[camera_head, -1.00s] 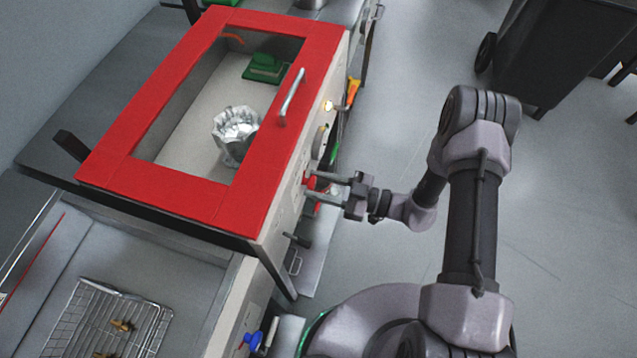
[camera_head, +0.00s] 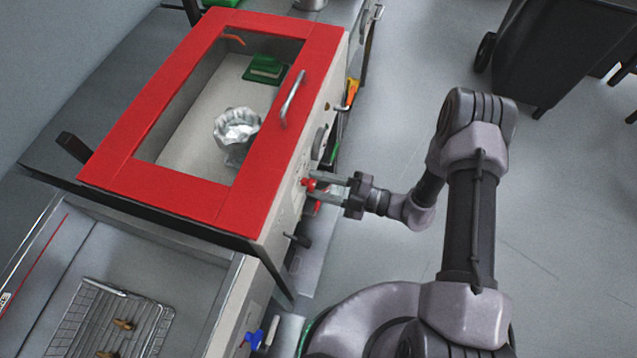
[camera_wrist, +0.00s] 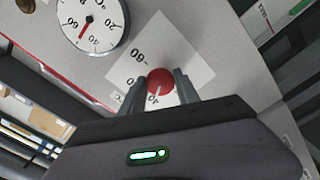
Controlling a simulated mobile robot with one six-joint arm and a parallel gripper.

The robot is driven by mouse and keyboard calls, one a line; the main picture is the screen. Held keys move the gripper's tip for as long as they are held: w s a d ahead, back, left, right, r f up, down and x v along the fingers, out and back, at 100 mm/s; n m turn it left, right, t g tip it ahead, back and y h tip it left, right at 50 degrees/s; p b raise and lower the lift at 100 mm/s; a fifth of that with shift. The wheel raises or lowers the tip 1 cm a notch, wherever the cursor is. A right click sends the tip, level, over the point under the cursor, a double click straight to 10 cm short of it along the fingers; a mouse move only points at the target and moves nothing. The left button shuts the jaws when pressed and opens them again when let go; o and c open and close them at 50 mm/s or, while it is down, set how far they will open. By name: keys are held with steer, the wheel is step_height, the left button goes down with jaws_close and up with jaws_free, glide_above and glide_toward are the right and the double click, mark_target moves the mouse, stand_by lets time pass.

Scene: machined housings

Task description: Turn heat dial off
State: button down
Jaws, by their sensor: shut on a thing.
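The red heat dial (camera_wrist: 161,81) sits on a white label plate (camera_wrist: 185,55) with printed numbers, on the front panel of the red-lidded machine. A pale pointer line shows on the dial. My gripper (camera_wrist: 163,84) is around the dial, one finger on each side, and shut on it. In the head view the dial (camera_head: 309,185) is a small red spot at the machine's right side, between the tips of my gripper (camera_head: 312,189). Part of the label is hidden by my fingers.
A round gauge (camera_wrist: 93,24) with a red needle is beside the dial. The red lid (camera_head: 170,190) with its metal handle (camera_head: 292,97) is closed over a silver vessel (camera_head: 236,132). A dark lever (camera_head: 298,240) sticks out below. Open floor (camera_head: 400,60) lies to the right.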

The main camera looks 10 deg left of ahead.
steer(key=n, duration=1.2)
steer(key=shift+n, duration=0.4)
stand_by(0.3)
steer(key=c, duration=0.9)
jaws_free()
steer(key=shift+r, duration=0.1)
steer(key=shift+d, duration=0.15)
steer(key=s+d+p, duration=0.1)
steer(key=d+p, duration=0.2)
steer(key=d, duration=1.4)
steer(key=shift+s, duration=0.2)
